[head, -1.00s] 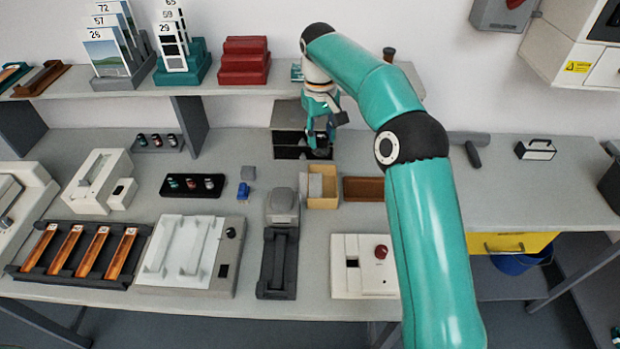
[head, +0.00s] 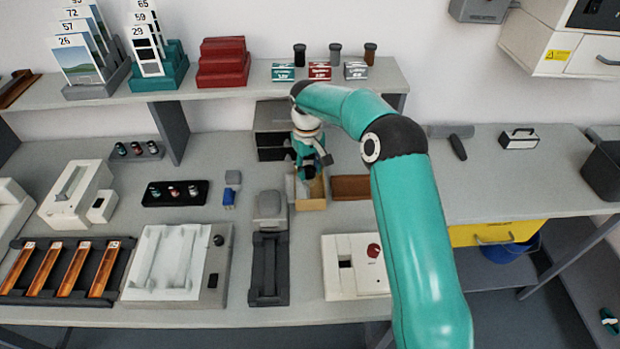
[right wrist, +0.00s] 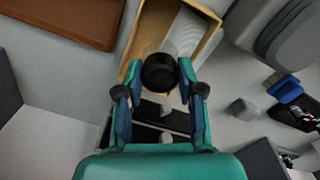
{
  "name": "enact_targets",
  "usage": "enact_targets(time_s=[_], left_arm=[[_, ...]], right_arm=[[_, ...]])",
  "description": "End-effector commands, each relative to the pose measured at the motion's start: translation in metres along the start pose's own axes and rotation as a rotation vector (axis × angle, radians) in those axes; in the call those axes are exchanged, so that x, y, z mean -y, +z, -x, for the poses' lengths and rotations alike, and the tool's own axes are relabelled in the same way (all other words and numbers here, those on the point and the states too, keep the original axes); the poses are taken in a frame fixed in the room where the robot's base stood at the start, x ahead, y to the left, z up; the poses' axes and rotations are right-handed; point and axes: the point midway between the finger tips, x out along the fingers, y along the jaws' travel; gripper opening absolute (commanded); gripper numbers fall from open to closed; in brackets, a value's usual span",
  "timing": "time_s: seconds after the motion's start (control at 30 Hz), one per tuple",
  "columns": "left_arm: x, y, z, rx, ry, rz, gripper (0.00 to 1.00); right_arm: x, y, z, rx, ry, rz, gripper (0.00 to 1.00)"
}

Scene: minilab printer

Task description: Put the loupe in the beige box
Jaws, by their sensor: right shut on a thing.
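The beige box (head: 312,202) stands open on the bench in the head view, left of the brown tray. It also shows in the right wrist view (right wrist: 138,42), with something pale inside. My right gripper (head: 306,170) is over the box's back part in the head view. In the right wrist view my right gripper (right wrist: 160,85) is shut on the loupe (right wrist: 160,72), a round black piece, which is in front of the box's near end. Whether the loupe is below the rim, I cannot tell. My left gripper is not in view.
A brown tray (head: 351,187) lies right of the box. A dark grey drawer unit (head: 270,130) stands behind it, and a grey device (head: 269,245) stands to its front left. A shelf (head: 230,88) with small boxes and canisters runs above the bench's back.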

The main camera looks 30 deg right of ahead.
Motion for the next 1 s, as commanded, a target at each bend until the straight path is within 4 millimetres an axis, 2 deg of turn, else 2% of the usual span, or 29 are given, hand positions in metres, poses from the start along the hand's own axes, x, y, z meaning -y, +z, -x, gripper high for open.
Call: enact_targets(time_s=[0.4, 0.73, 0.77, 0.8, 1.0], left_arm=[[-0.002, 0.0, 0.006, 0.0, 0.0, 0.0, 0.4], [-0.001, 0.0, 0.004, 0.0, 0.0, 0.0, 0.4], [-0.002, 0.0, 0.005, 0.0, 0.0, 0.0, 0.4], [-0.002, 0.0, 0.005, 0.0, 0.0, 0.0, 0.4], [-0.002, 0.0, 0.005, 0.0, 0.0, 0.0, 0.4]], right_arm=[[0.002, 0.0, -0.043, 0.001, -0.001, 0.001, 0.08], [0.002, 0.0, -0.047, 0.0, 0.0, 0.001, 0.08], [0.002, 0.0, -0.046, 0.0, 0.0, 0.001, 0.43], [0.002, 0.0, -0.046, 0.0, 0.0, 0.001, 0.48], [0.002, 0.0, -0.046, 0.0, 0.0, 0.001, 0.48]])
